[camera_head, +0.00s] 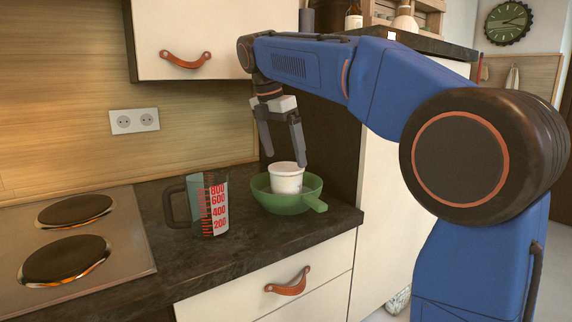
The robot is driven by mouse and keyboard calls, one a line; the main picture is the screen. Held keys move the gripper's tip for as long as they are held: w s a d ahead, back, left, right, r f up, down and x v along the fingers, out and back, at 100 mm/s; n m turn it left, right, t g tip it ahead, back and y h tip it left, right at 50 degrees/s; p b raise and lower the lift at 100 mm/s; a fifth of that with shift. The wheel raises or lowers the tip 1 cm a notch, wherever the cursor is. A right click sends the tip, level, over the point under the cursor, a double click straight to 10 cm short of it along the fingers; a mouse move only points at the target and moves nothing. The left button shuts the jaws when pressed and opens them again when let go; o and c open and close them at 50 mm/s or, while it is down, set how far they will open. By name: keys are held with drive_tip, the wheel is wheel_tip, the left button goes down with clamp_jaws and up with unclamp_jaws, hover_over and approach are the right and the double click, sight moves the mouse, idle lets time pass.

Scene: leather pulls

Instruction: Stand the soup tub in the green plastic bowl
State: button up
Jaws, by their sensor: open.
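The soup tub (286,179) is a small white lidded tub. It stands upright inside the green plastic bowl (288,204), which has a short handle pointing to the front right. The bowl sits on the dark counter near its right end. My gripper (283,159) points down just above the tub, with its two grey fingers spread apart. The gripper is open and holds nothing. The right finger's tip is close to the tub's top edge; I cannot tell whether it touches. The tub's base is hidden by the bowl's rim.
A clear measuring jug (209,205) with red markings and a dark handle stands left of the bowl. A hob (68,240) with two round plates lies at the far left. A tall cabinet (370,215) rises behind on the right. Dark counter (215,258) is free in front of the jug.

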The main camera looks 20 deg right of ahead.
drive_tip(key=w+v, duration=0.1)
drive_tip(key=v, duration=0.6)
drive_tip(key=shift+s+r, duration=0.3)
drive_tip(key=shift+s, duration=0.2)
drive_tip(key=s+d+f+m+t+y, duration=0.1)
drive_tip(key=s+d+f+m, duration=0.3)
drive_tip(key=s+f+m, duration=0.35)
drive_tip(key=s+d+f+m+t+y, duration=0.1)
drive_tip(key=s+d+f+m, duration=0.3)
drive_tip(key=s+f, duration=0.5)
drive_tip(key=s+d+f+m, duration=0.1)
drive_tip(key=s+f+m, duration=0.4)
drive_tip(key=f, duration=0.5)
drive_tip(key=s+d+f+m+t+y, duration=0.1)
drive_tip(key=s+f+m, duration=0.5)
drive_tip(key=s+f, duration=0.4)
drive_tip(key=shift+s+f, duration=0.3)
drive_tip(key=shift+s, duration=0.05)
